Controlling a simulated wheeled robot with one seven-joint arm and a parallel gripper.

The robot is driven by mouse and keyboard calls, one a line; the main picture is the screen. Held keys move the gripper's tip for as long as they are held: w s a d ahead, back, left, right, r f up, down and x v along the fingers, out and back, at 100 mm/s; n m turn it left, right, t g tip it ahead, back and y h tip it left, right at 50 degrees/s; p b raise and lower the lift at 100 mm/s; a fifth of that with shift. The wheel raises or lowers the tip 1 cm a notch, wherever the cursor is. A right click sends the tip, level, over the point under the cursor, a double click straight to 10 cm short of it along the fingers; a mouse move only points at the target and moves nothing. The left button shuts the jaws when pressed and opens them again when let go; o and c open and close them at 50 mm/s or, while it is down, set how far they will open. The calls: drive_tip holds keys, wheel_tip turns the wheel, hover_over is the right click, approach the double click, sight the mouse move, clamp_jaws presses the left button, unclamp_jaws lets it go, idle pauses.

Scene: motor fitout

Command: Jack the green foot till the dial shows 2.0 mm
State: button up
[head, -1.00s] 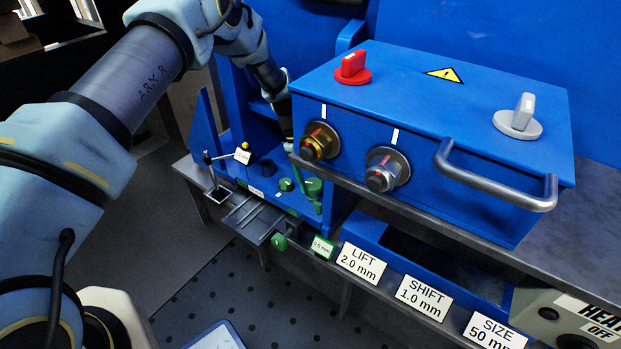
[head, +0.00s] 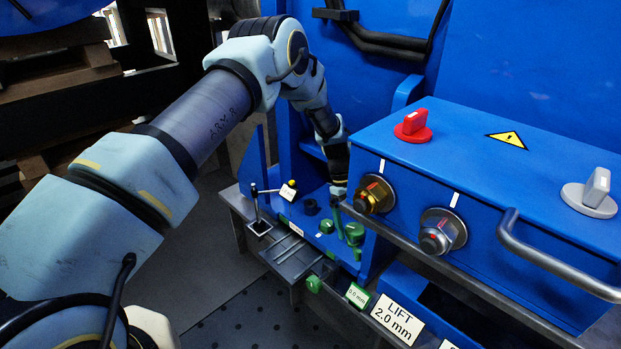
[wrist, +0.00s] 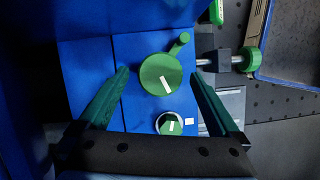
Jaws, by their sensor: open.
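In the wrist view a round green knob (wrist: 153,82) with a white mark sits between the spread fingers of my gripper (wrist: 160,73), with clear gaps at both sides. A smaller green knob (wrist: 170,123) with a white mark lies nearer. In the head view my gripper (head: 342,212) is over the blue motor base, near the larger green knob (head: 355,232). The dial post (head: 289,188) carries a tag whose reading is too small to tell. A green-edged tag (head: 357,295) appears to read 0.0 mm.
A blue box (head: 480,190) with a red switch (head: 412,125) and a metal handle (head: 555,257) stands close right of my gripper. Another green knob (wrist: 249,59) sits on a side shaft. A LIFT 2.0 mm sign (head: 399,319) is on the front edge.

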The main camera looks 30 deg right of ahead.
drive_tip(key=n, duration=0.2)
drive_tip(key=n+h, duration=0.1)
drive_tip(key=shift+a+r+n, duration=0.1)
drive_tip(key=shift+a+n, duration=0.2)
drive_tip(key=shift+n, duration=0.1)
drive_tip(key=n+t+h, duration=0.1)
drive_tip(key=n, duration=0.2)
drive_tip(key=shift+s+a, duration=0.1)
drive_tip(key=shift+s, duration=0.05)
drive_tip(key=p+v, duration=0.1)
drive_tip(key=v, duration=1)
drive_tip(key=w+a+r+m+t+p, duration=0.2)
drive_tip(key=w+a+r+p, duration=0.4)
drive_tip(key=w+a+r, duration=0.3)
drive_tip(key=a+r, duration=0.4)
drive_tip(key=a, duration=0.2)
drive_tip(key=shift+r+p, duration=0.35)
drive_tip(key=shift+f, duration=0.1)
